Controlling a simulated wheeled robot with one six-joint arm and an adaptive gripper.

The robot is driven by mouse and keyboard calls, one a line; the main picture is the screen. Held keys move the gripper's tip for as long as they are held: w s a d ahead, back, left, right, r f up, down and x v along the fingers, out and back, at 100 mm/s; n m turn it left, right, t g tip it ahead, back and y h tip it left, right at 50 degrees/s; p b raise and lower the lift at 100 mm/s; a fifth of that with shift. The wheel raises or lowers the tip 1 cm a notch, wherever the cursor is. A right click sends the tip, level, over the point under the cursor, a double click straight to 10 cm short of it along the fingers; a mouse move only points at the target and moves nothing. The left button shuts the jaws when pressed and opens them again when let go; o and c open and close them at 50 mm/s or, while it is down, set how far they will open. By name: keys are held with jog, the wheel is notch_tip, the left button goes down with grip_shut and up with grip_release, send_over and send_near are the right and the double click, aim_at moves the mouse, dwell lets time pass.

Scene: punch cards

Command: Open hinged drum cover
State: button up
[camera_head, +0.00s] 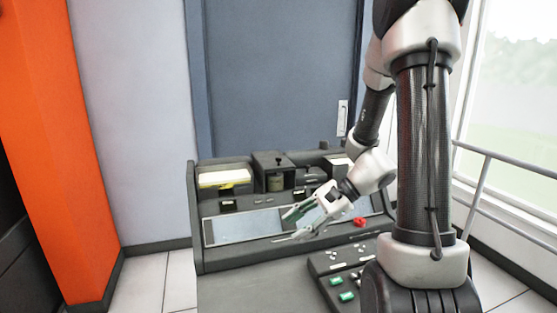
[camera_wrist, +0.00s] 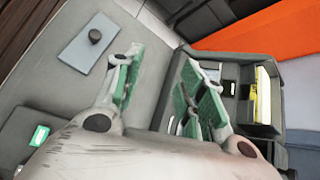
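A dark box-like housing (camera_head: 270,160) stands at the middle of the machine's back row, with a small knob on top and a rounded drum-like part (camera_head: 275,183) in its front. It looks like the drum cover, with its top down, but its hinge cannot be made out. My gripper (camera_head: 290,225) is open and empty above the machine's front panel, in front of and below the housing. In the wrist view, my gripper's (camera_wrist: 158,62) green-padded fingers are wide apart with nothing between them. I cannot pick out the housing there.
A tray with a pale-yellow card stack (camera_head: 224,178) stands left of the housing. A red knob (camera_head: 360,222) and a keyboard with green keys (camera_head: 336,281) are at the right. Clear desk (camera_head: 240,290) is front left.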

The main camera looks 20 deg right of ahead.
jog(key=w+d+f+m+t, duration=0.1)
jog(key=w+m+t, duration=0.55)
jog(key=w, duration=0.45)
jog(key=m+t+h, duration=0.5)
jog(key=m+t, duration=0.3)
jog(key=m, duration=0.3)
send_near(279, 158)
jog(key=w, duration=0.3)
jog(key=shift+n, duration=0.25)
jog(key=x, duration=0.7)
jog(key=shift+w+a+f, duration=0.1)
jog(key=shift+a, duration=0.35)
jog(key=shift+c, duration=0.5)
grip_shut()
